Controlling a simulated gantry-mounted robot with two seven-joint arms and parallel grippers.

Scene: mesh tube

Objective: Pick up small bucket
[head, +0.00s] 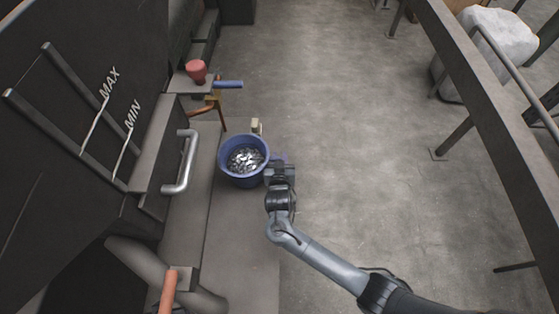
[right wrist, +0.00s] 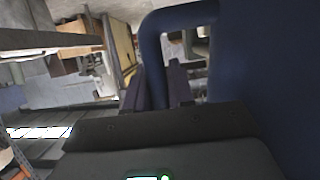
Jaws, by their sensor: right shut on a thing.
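The small bucket (head: 230,171) is blue and round, with shiny silvery pieces inside. It stands upright beside the dark machine in the head view. My right gripper (head: 276,163) is at the bucket's right side. In the right wrist view the fingers (right wrist: 168,88) are closed around the lower part of the bucket's blue side handle (right wrist: 180,17), and the bucket's dark blue wall (right wrist: 265,65) fills the right. The contact itself is partly hidden in the head view. My left gripper is not in view.
The dark machine with MAX and MIN marks (head: 60,110) and a metal grab handle (head: 187,160) stands left of the bucket. A red knob (head: 196,71) and a blue-handled valve (head: 229,84) are behind it. Open concrete floor (head: 340,120) lies to the right, up to a railing (head: 470,110).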

